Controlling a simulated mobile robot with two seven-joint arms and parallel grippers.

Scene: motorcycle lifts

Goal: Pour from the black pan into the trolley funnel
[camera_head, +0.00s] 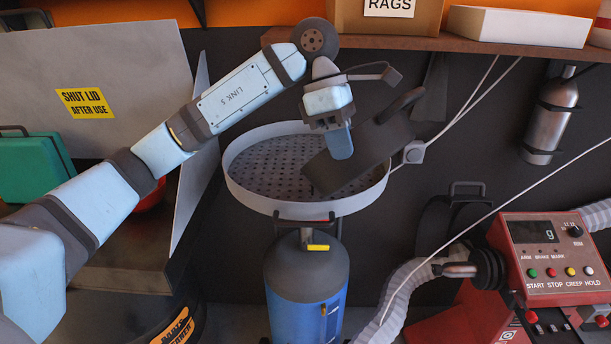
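The trolley funnel (275,202) is a wide pale round dish with a perforated dark plate inside, on top of a blue tank trolley (307,290). My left gripper (341,142) comes down on the pan with a blue finger against it and holds it up; the other finger is hidden. No liquid is visible, and the pan's inside is hidden. My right gripper is out of view.
A grey lidded bin (115,75) and a green case (32,168) are at the left. A shelf (470,50) with boxes runs above. A red control box (553,260), a ribbed hose (400,290) and cables are at the right. A metal bottle (551,118) hangs on the wall.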

